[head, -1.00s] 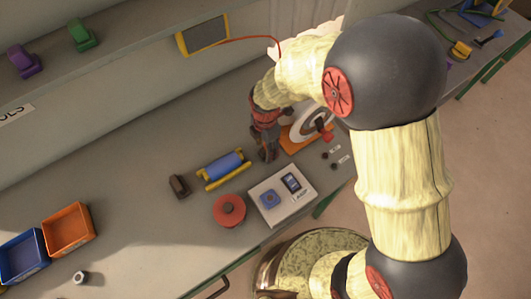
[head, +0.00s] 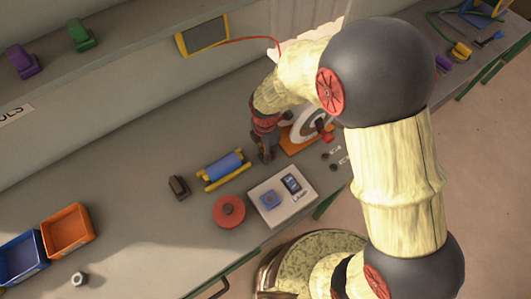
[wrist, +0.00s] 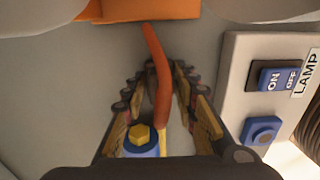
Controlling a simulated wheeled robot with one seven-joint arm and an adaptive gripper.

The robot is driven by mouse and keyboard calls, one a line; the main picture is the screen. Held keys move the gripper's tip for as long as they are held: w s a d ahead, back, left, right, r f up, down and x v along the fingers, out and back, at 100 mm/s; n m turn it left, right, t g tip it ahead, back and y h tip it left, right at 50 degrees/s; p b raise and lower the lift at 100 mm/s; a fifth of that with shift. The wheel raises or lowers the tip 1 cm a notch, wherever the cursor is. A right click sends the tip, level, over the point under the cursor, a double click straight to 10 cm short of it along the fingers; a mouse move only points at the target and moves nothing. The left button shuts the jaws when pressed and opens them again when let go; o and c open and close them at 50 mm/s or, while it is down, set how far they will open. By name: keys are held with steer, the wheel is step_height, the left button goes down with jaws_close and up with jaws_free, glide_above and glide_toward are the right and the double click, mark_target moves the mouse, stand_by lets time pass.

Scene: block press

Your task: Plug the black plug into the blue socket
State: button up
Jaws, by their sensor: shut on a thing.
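My gripper (head: 266,152) hangs over the bench, between the blue roller and the orange-based wheel. In the wrist view its dark fingers (wrist: 157,82) close around an orange, curved, cord-like piece (wrist: 158,75); I cannot tell what its far end joins. No black plug can be made out between the fingers. The blue socket (wrist: 262,131) has a dark round opening and sits on a pale panel marked LAMP, right of the fingers. It also shows in the head view (head: 270,200). A dark block (head: 179,187) lies left of the roller; I cannot tell what it is.
The blue roller (head: 224,166) with yellow ends is left of my gripper. The orange-based wheel (head: 305,132) stands beyond it. A red disc (head: 229,210) lies left of the pale panel (head: 292,205). An orange bin (head: 67,230) is far left.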

steer(key=c, duration=0.4)
steer(key=shift+o, duration=0.2)
steer(key=shift+r, duration=0.45)
step_height(320, 180, up, 2)
steer(key=shift+r+p, duration=0.15)
steer(key=shift+p, duration=0.2)
steer(key=s+d+r+p, duration=0.2)
steer(key=s+r, duration=0.8)
steer(key=s, duration=0.3)
steer(key=shift+s+d+p, duration=0.25)
steer(key=shift+s+p, duration=0.05)
steer(key=shift+s, duration=0.1)
steer(key=shift+f, duration=0.1)
